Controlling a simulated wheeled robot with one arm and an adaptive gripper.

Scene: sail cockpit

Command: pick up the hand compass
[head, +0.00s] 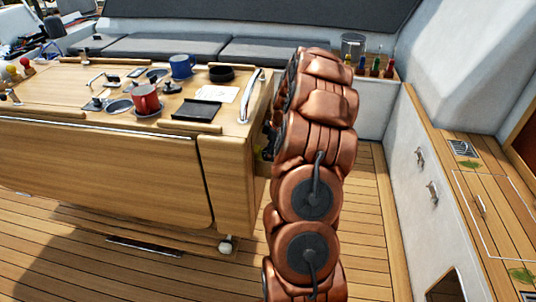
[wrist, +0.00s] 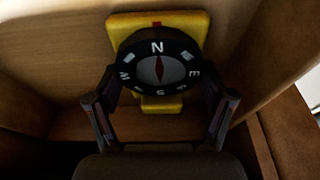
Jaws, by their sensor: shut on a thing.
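The hand compass (wrist: 157,66) has a round black dial with white letters and a yellow body. It shows in the wrist view, upright in the picture, with its dial facing the camera. My gripper (wrist: 160,108) has one dark finger at each side of the compass and is shut on it. The yellow body shows above and below the dial. In the head view my copper-coloured arm hides the gripper and the compass.
Wooden walls (wrist: 62,52) surround the compass closely in the wrist view. In the head view, a wooden table (head: 120,155) stands at left, bearing a red mug (head: 146,100), a blue mug (head: 182,66) and a black tray (head: 196,110). Bare deck (head: 368,230) lies right of my arm.

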